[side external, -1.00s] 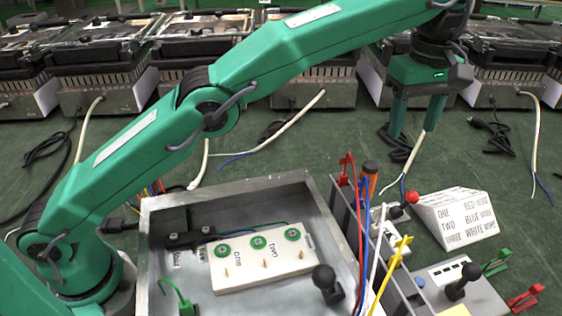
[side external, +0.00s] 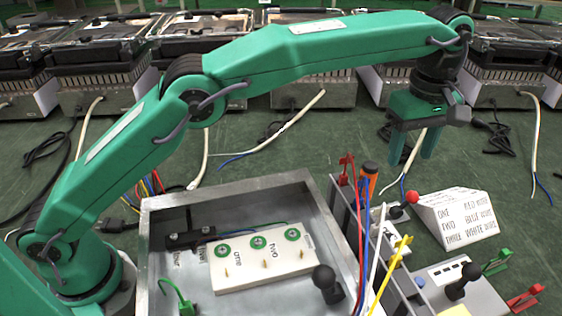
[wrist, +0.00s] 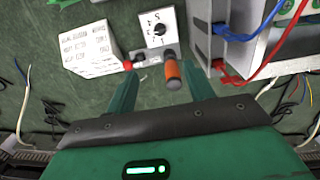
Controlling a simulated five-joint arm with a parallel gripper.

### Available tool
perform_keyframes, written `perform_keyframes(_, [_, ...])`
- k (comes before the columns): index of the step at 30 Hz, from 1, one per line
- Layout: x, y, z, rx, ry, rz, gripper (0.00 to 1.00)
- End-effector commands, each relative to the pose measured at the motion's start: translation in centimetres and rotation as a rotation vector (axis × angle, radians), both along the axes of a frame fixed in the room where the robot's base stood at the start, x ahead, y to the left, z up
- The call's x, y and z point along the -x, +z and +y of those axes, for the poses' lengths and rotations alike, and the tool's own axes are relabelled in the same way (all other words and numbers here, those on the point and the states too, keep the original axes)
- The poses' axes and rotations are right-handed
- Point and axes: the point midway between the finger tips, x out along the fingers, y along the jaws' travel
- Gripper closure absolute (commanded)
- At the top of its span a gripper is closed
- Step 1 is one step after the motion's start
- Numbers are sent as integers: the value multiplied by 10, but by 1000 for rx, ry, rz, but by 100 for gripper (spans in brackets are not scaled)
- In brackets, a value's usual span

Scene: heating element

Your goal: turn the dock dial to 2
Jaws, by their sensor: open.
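The dial (wrist: 159,24) has a white numbered face and a dark knob in the wrist view, near the top middle. Its printed numbers are small and I cannot tell its setting. In the side view a white plate (side external: 393,251) beside the red ball lever appears to be the dial, partly hidden by cables. My gripper (side external: 413,156) is open and empty, above the floor and up and back from the dock. In the wrist view my gripper (wrist: 160,76) has its fingers spread below the dial, apart from it.
An orange handle (wrist: 173,74) shows between my fingers in the wrist view and stands at the dock (side external: 370,168). A red ball lever (side external: 411,197), a white printed block (side external: 458,217) and upright cables (side external: 385,275) are close by. A metal tray (side external: 170,205) lies left.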

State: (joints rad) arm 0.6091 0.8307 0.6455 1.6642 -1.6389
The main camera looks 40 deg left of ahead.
Motion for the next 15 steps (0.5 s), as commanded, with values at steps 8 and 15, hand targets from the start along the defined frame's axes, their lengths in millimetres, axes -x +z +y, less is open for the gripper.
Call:
perform_keyframes(8, [1, -66, 1, -4, 0, 6, 47])
perform_keyframes(15, [1, -122, 1, -2, 0, 3, 47])
